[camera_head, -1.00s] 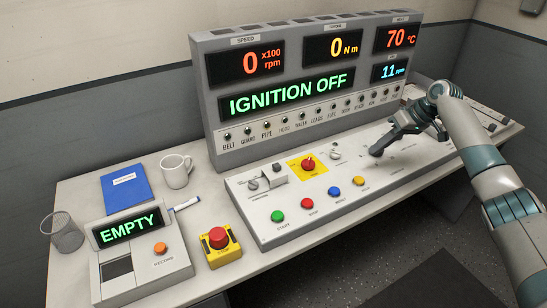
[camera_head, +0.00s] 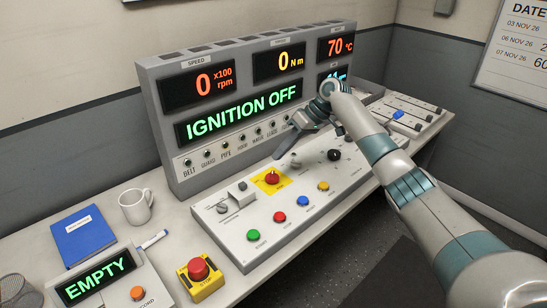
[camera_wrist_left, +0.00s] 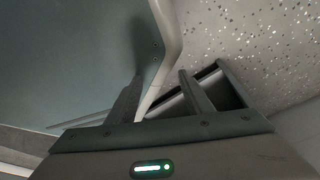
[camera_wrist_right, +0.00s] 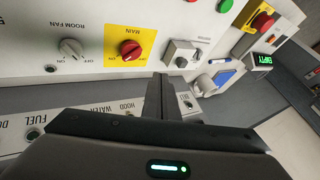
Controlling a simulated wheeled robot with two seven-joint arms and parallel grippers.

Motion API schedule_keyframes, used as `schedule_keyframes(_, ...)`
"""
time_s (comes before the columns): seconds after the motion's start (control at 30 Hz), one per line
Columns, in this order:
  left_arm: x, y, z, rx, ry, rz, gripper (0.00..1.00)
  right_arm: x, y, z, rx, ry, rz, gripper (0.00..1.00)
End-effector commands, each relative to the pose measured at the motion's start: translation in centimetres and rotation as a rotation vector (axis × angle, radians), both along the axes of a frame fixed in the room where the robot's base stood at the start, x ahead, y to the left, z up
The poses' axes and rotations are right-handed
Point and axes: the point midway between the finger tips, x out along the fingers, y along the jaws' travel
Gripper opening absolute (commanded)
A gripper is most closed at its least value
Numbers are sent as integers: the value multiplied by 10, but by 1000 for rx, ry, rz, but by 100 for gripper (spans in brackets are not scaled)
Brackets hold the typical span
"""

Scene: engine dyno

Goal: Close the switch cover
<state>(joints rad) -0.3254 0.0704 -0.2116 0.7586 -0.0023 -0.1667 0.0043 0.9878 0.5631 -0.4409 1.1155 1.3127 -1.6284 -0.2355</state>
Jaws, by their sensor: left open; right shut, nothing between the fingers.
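A small grey box-like piece, which looks like the switch cover (camera_head: 241,192), stands on the left part of the sloped control panel (camera_head: 262,243). It also shows in the right wrist view (camera_wrist_right: 182,54). Whether it is raised or down is hard to tell. My right gripper (camera_head: 279,157) is shut and empty above the panel, up and to the right of the cover, near the red main knob (camera_head: 271,177). In the right wrist view its fingers (camera_wrist_right: 160,84) are together, apart from the cover. My left gripper (camera_wrist_left: 162,88) is open and empty, out of the head view.
The tall display housing (camera_head: 152,118) stands behind the panel. Coloured buttons, such as the green one (camera_head: 253,236), line the panel's front. A yellow emergency stop box (camera_head: 207,287), a white mug (camera_head: 135,207) and a blue book (camera_head: 83,238) are to the left.

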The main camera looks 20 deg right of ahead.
Motion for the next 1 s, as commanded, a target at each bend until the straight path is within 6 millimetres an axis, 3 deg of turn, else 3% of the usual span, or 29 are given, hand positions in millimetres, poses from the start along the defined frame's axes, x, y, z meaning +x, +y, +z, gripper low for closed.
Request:
schedule_keyframes(0.3, -23, 22, 3, 34, 76, 2, 47, 7, 24, -31, 0, 3, 1, 0)
schedule_keyframes(0.5, -61, 33, 3, 56, 162, 9, 47, 13, 42, -55, 0, 3, 1, 0)
schedule_keyframes(0.63, -61, 33, 9, 55, 163, 9, 47, 17, 53, -72, 1, 4, 1, 0)
schedule_keyframes(1.0, -61, 32, 31, 54, 162, 7, 47, 5, 86, -72, -2, 1, 1, 0)
